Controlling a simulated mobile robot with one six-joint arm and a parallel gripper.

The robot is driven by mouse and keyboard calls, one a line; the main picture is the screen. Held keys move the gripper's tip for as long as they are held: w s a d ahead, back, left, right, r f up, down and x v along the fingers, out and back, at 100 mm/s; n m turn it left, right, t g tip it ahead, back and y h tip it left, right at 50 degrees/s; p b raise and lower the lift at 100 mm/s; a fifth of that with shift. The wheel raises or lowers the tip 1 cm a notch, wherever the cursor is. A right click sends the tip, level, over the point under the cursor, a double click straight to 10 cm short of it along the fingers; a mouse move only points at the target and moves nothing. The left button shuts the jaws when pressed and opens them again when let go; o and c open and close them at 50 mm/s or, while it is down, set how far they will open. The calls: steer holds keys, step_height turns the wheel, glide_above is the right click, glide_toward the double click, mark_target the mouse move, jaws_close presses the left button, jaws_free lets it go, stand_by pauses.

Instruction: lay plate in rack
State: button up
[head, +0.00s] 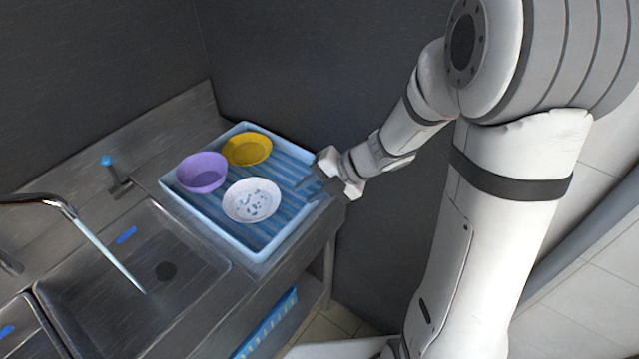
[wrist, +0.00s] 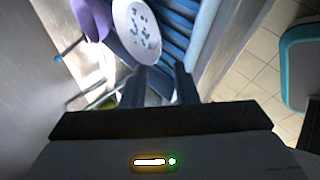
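A white plate with dark blue-green marks (head: 251,201) lies in the blue slatted rack with a pale rim (head: 213,222), toward its front. In the wrist view the plate (wrist: 137,30) is just ahead of the fingers and left of centre, with the rack's slats (wrist: 178,42) beside it. My gripper (head: 306,190) is over the right side of the rack, to the right of the plate and apart from it. In the wrist view my gripper's (wrist: 160,82) two dark fingers are spread with nothing held between them.
A purple bowl (head: 202,173) and a yellow bowl (head: 247,149) also sit in the rack, at the left and back. A steel sink (head: 165,300) with a running tap (head: 62,203) is to the left. Dark walls stand behind the counter.

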steer(key=w+d+r+m+t+h, duration=0.3)
steer(key=w+d+r+m+t, duration=0.3)
steer(key=r+m, duration=0.1)
steer(key=s+d+r+m+t+h, duration=0.1)
steer(key=d+r+m+t+h, duration=0.1)
steer(key=d+r+m+h, duration=0.55)
steer(key=s+f+m+g+y, duration=0.1)
steer(key=s+f+m+g, duration=0.2)
steer(key=s+m, duration=1.4)
steer(key=s+g, duration=0.2)
steer(key=g, duration=0.1)
steer(key=shift+s+a+f+g, duration=0.15)
steer(key=shift+s+f+g, duration=0.05)
steer(key=shift+s+g, duration=0.2)
steer(key=shift+y, duration=0.25)
